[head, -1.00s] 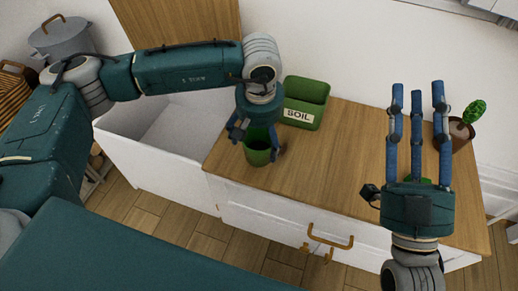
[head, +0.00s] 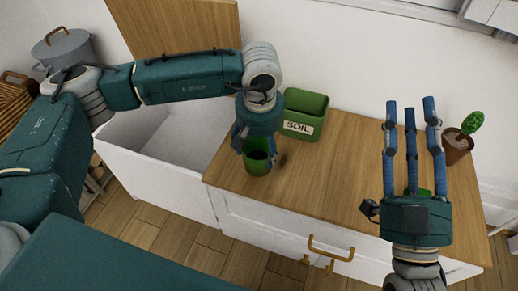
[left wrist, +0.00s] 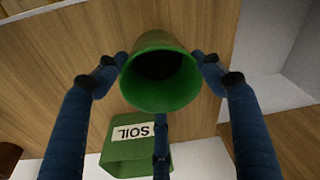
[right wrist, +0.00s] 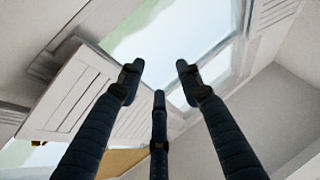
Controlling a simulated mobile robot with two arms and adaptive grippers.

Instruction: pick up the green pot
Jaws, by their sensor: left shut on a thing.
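The green pot (head: 257,163) is upright at the left end of the wooden cabinet top, below my left gripper (head: 256,150). In the left wrist view the pot (left wrist: 160,85) sits between the blue fingers of my left gripper (left wrist: 162,75), which are shut on its sides. Whether its base touches the wood is hard to tell. My right gripper (head: 411,150) is empty, its blue fingers spread and pointing up over the right part of the cabinet. In the right wrist view its fingers (right wrist: 158,85) are apart with nothing between them.
A green box labelled SOIL (head: 303,125) stands behind the pot. A cactus in a brown pot (head: 458,146) stands at the right end. A green thing partly hides behind my right gripper. An open white bin (head: 150,180) is left of the cabinet top (head: 325,185). The middle is clear.

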